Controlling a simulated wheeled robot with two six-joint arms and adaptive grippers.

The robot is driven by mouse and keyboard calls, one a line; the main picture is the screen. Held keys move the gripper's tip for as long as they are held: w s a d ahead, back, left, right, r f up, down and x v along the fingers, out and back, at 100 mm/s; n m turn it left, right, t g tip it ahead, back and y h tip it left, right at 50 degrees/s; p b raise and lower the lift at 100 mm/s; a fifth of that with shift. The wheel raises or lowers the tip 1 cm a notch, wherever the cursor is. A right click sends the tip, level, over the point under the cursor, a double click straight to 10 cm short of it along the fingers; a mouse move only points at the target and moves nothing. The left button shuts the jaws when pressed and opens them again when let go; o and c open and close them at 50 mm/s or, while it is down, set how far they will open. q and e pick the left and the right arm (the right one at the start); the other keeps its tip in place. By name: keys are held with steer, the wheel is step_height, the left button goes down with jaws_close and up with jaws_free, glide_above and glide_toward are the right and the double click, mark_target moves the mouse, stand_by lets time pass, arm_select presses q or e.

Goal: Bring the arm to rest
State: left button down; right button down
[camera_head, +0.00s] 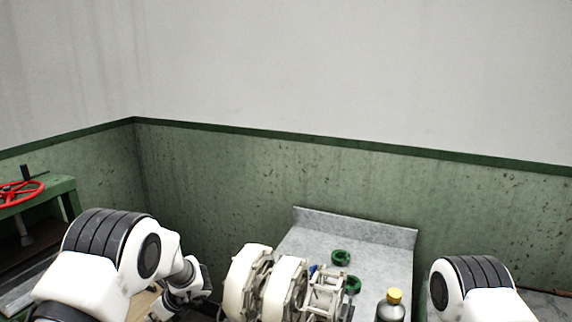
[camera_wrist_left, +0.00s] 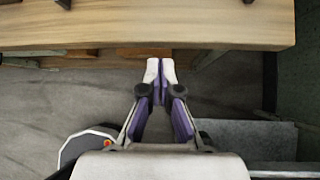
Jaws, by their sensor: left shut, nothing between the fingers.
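My left arm (camera_head: 115,250) comes in from the left in the head view and bends down at the elbow. Its wrist end is low in the picture, left of the white reels, and the fingertips cannot be made out there. In the left wrist view my left gripper (camera_wrist_left: 161,72) is shut and empty, its pale fingertips together over grey floor, just below the edge of a wooden top in the picture. My right arm (camera_head: 470,285) shows only in part at the lower right; its gripper is out of view.
White reels (camera_head: 285,290) stand by a grey slab (camera_head: 385,248) with green round parts (camera_head: 341,257). A yellow-capped bottle (camera_head: 392,306) stands at its front right. A green frame with a red handwheel (camera_head: 20,192) is at left. A wooden top (camera_wrist_left: 150,22) spans the wrist view.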

arm_select(q)
steer(key=s+a+f+m, duration=0.2)
steer(key=s+f+m, duration=0.5)
steer(key=s+m, duration=0.3)
steer(key=s+a+f+m, duration=0.2)
steer(key=s+f+m, duration=0.65)
steer(key=s, duration=0.25)
steer(key=s+d+m+g+h, duration=0.1)
steer(key=s+d+m+h, duration=0.3)
steer(key=s+m, duration=0.5)
steer(key=s+d+m+g+h, duration=0.1)
steer(key=s+d+m+h, duration=0.3)
steer(key=m, duration=1.7)
steer(key=s+d, duration=0.4)
steer(key=s, duration=0.1)
steer(key=shift+s+d+f+h, duration=0.2)
steer(key=shift+d+f+h, duration=0.05)
steer(key=shift+d+h, duration=0.1)
